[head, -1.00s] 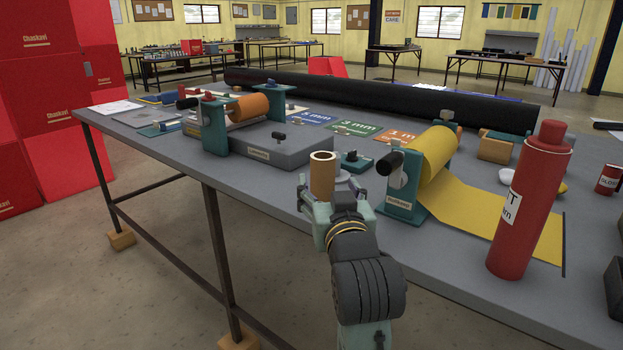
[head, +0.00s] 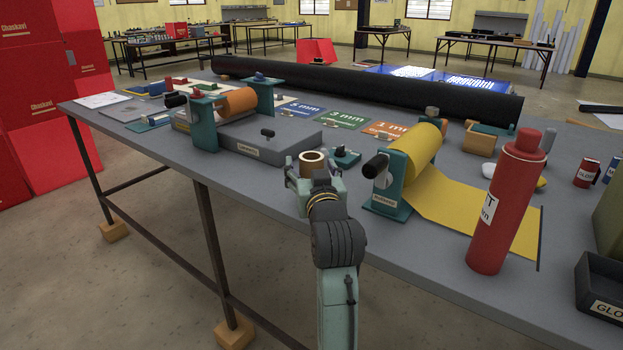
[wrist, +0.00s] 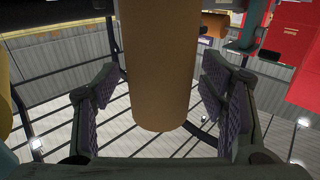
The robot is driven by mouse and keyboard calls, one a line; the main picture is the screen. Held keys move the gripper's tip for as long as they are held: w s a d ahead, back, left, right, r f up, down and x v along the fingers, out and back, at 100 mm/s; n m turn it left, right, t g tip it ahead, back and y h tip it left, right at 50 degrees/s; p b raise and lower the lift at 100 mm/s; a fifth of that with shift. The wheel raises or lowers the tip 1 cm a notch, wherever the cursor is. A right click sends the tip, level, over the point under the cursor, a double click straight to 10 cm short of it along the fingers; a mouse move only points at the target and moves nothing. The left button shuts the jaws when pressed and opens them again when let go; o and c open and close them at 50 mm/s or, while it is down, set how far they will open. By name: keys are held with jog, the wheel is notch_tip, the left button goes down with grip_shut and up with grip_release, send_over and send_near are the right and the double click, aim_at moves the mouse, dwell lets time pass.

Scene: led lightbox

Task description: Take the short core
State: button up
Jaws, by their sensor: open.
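The short core, a brown cardboard tube (head: 312,163), stands upright on the grey table (head: 262,178) near its front edge, left of the yellow roll. Its open top ring shows in the head view, while its lower part is hidden behind my gripper. My gripper (head: 311,174) is open, with its fingers to either side of the core. In the wrist view the core (wrist: 157,80) runs between the two open, ridged finger pads, with visible gaps at both sides.
A yellow roll (head: 415,158) on a teal stand and a red bottle (head: 502,205) stand to the right. A small teal piece (head: 346,157) sits just behind the core. A grey block (head: 275,140) and an orange roll (head: 239,101) are to the left. A long black tube (head: 370,92) lies behind.

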jog(key=shift+c, duration=0.5)
jog(key=c, duration=1.1)
jog(key=shift+c, duration=0.2)
